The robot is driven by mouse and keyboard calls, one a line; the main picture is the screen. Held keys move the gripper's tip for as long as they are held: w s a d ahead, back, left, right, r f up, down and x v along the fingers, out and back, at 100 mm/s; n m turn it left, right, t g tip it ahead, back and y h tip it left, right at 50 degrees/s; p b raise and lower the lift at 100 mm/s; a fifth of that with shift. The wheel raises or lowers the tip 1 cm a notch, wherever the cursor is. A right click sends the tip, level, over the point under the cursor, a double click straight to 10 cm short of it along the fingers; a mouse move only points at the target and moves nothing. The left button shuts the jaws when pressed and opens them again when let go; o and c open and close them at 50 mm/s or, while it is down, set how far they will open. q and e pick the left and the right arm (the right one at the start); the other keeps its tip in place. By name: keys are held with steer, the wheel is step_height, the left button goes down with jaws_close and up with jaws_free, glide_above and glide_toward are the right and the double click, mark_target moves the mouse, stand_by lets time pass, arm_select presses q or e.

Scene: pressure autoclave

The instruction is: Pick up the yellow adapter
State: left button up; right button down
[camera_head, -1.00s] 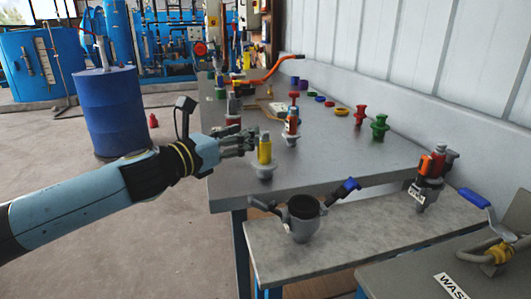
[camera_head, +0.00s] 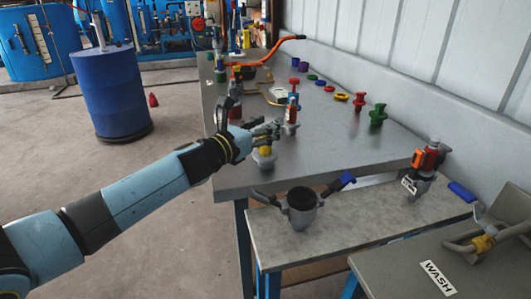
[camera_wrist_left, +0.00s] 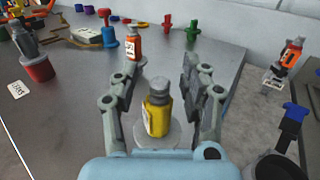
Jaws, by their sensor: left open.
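The yellow adapter (camera_wrist_left: 157,116) stands upright on a grey round base (camera_wrist_left: 150,136) on the metal table. It has a grey top and a white label on its side. In the head view the adapter (camera_head: 265,152) is partly hidden by my left gripper (camera_head: 270,134), which is over it near the table's front left. In the left wrist view my left gripper (camera_wrist_left: 158,88) is open, with one finger on each side of the adapter. I see gaps on both sides of it. My right gripper is not in view.
An orange-red bottle (camera_wrist_left: 133,43) stands just beyond the fingers. A red-based grey part (camera_wrist_left: 38,68) stands to the left. Green (camera_head: 377,115) and red (camera_head: 359,102) adapters stand further right. A lower bench holds a grey cup (camera_head: 301,208) and a red-orange fitting (camera_head: 425,165).

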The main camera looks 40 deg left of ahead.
arm_select(q)
jaws_close()
stand_by(0.6)
